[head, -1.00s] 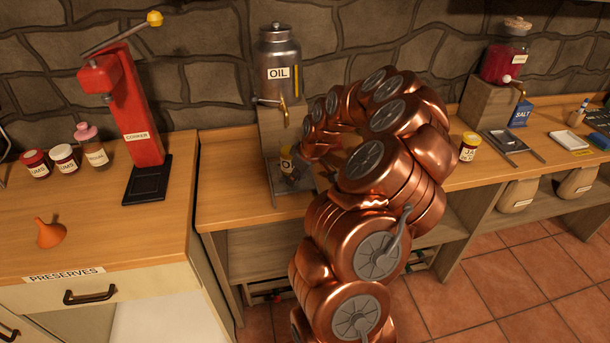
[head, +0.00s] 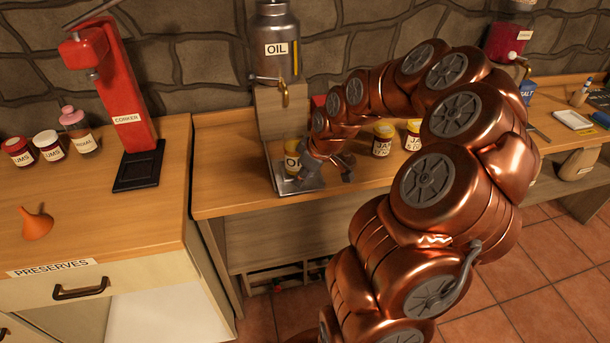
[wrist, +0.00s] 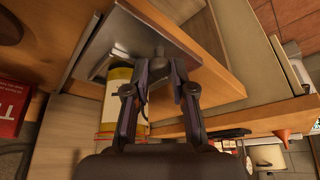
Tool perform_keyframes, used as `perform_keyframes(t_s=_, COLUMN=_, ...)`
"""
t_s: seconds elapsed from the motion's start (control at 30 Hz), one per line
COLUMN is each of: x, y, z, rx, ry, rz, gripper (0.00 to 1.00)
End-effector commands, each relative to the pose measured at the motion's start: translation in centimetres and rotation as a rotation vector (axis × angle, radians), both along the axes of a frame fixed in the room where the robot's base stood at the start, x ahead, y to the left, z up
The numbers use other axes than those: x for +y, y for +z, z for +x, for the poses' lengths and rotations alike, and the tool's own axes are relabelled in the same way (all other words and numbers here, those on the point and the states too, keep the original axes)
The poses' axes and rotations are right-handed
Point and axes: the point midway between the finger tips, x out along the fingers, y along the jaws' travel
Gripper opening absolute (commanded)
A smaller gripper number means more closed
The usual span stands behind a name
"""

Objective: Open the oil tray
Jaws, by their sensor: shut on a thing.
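The oil tray (head: 284,186) is a flat metal tray at the foot of the oil stand on the wooden bench, below the tap (head: 284,95) of the steel can labelled OIL (head: 276,45). A yellow-topped jar (head: 292,158) with a partly hidden label stands at the tray; it also shows in the wrist view (wrist: 119,88). My gripper (head: 318,174) is low at the tray's front right. In the wrist view, my gripper (wrist: 160,62) is shut on a small round knob (wrist: 159,50) at the tray's edge. My arm and fingers hide part of the tray in the head view.
Two jam jars (head: 383,140) stand on the bench right of my gripper. A red box (wrist: 10,108) is close by in the wrist view. The red corker (head: 118,95) stands on the left cabinet. Bare bench top lies in front of the jam jars.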

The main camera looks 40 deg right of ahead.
Motion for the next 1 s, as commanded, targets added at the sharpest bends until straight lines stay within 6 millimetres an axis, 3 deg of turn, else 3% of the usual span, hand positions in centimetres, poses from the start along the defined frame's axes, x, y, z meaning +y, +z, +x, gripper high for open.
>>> perform_keyframes(t_s=0.03, x=0.1, y=0.0, z=0.0, rx=-0.001, ry=0.000, rz=0.003, gripper=0.00)
perform_keyframes(t_s=0.07, x=0.1, y=0.0, z=0.0, rx=-0.001, ry=0.000, rz=0.003, gripper=0.27)
perform_keyframes(t_s=0.27, x=0.1, y=0.0, z=0.0, rx=0.000, ry=-0.001, rz=0.001, gripper=0.48)
perform_keyframes(t_s=0.67, x=-0.1, y=0.4, z=-0.2, rx=-0.001, ry=-0.001, rz=0.001, gripper=0.49)
perform_keyframes(t_s=0.87, x=-0.4, y=2.5, z=-0.9, rx=-0.002, ry=-0.001, rz=0.000, gripper=0.49)
perform_keyframes(t_s=1.0, x=-0.8, y=5.0, z=-1.8, rx=-0.006, ry=-0.001, rz=-0.003, gripper=0.49)
